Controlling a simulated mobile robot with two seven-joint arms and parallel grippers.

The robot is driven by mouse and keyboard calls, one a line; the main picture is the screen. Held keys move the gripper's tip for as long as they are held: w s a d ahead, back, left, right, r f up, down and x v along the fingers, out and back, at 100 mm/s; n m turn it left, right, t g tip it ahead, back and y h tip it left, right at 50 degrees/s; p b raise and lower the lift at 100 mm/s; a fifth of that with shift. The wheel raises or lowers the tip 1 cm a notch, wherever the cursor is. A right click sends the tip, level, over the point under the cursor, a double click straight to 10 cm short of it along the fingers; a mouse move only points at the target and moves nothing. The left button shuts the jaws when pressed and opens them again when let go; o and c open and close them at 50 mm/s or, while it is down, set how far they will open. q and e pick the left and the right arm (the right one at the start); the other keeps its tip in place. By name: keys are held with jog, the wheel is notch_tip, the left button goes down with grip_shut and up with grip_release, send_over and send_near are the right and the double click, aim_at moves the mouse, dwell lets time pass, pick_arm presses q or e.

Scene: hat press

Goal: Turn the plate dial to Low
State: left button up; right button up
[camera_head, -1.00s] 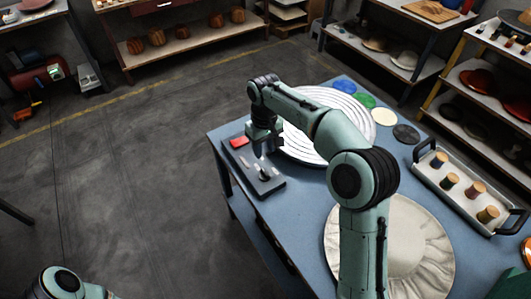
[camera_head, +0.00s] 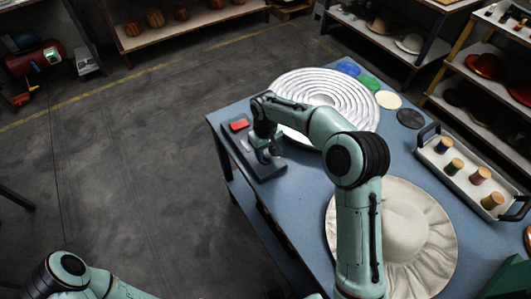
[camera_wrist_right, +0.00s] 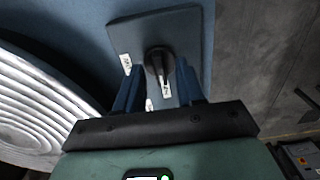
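The plate dial (camera_wrist_right: 158,63) is a black knob on a dark control panel (camera_wrist_right: 118,34) and shows in the right wrist view. Small white labels sit around it, too small to read. My right gripper (camera_wrist_right: 158,88) is open, with its blue fingers on either side of the dial; I cannot tell whether they touch it. In the head view, the panel (camera_head: 263,173) lies at the table's left edge with a red button (camera_head: 239,125). My right gripper (camera_head: 268,156) is over its near end and hides the dial there. My left gripper is out of view; only its arm shows at the lower left.
A white ringed plate (camera_head: 318,84) lies just right of the panel. A cream hat (camera_head: 408,222) is on the blue table (camera_head: 300,195) near my right arm. A tray (camera_head: 505,212) of thread spools is at the right. Open floor lies left of the table.

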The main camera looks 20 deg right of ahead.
jog(key=shift+f, duration=0.35)
grip_shut()
